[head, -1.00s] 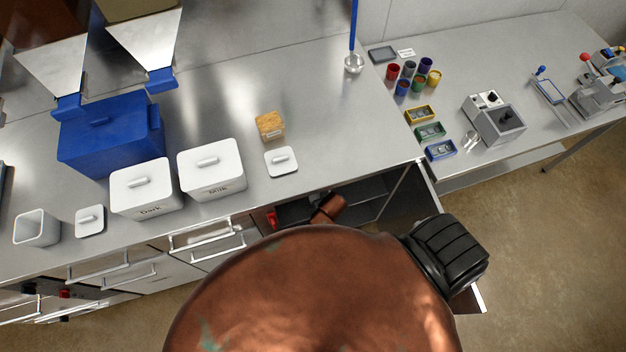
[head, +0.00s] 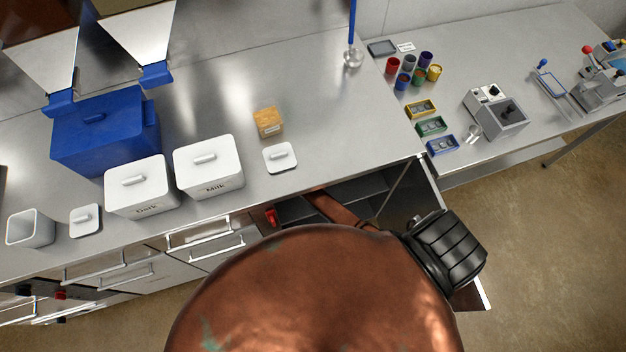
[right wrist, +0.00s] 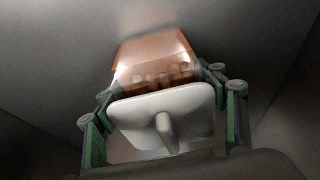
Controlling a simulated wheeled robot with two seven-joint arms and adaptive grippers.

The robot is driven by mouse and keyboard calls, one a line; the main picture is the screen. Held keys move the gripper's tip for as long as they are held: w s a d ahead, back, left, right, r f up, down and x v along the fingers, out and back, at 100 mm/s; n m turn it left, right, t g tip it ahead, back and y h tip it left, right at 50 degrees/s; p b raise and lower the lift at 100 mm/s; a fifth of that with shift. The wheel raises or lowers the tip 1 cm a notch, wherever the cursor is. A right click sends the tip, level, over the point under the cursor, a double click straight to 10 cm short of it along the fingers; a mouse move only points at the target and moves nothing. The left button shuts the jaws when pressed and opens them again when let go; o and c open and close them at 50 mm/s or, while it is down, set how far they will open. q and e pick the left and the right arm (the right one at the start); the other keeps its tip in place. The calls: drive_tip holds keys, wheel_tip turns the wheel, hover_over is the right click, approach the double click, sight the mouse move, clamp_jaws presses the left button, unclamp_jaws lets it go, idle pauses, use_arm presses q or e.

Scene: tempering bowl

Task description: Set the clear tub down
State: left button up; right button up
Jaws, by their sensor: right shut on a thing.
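In the right wrist view, my right gripper (right wrist: 165,115) has its green-padded fingers on either side of a clear tub (right wrist: 155,62) and is shut on it. The tub looks orange-tinted, with small rounded pieces showing inside. A white lid with a handle (right wrist: 160,112) faces the camera, in front of the tub. Dark grey surfaces surround the tub; I cannot tell whether it touches them. In the head view, the right gripper and the tub are hidden, and my left gripper is not in view.
An open compartment (head: 372,188) lies below the counter's front edge. On the counter (head: 215,115) stand white Dark (head: 140,190) and Milk (head: 210,172) bins, a blue box (head: 100,135), a small tan block (head: 268,122) and a loose white lid (head: 280,158). The counter's middle is clear.

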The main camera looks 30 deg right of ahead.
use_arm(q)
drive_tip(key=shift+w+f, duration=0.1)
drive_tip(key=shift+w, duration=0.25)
use_arm(e)
drive_tip(key=shift+f, duration=0.15)
drive_tip(key=o, duration=1.4)
drive_tip(key=shift+f, duration=0.1)
drive_tip(key=shift+r, duration=0.2)
drive_tip(key=shift+s+a+r+p, duration=0.2)
drive_tip(key=shift+s+r+p, duration=0.25)
drive_tip(key=shift+s, duration=0.3)
drive_tip(key=s, duration=0.3)
drive_tip(key=s+a, duration=0.1)
drive_tip(key=s, duration=0.3)
drive_tip(key=s+a+p, duration=0.1)
drive_tip(key=s, duration=0.2)
drive_tip(key=shift+s+a, duration=0.25)
drive_tip(key=shift+s, duration=0.05)
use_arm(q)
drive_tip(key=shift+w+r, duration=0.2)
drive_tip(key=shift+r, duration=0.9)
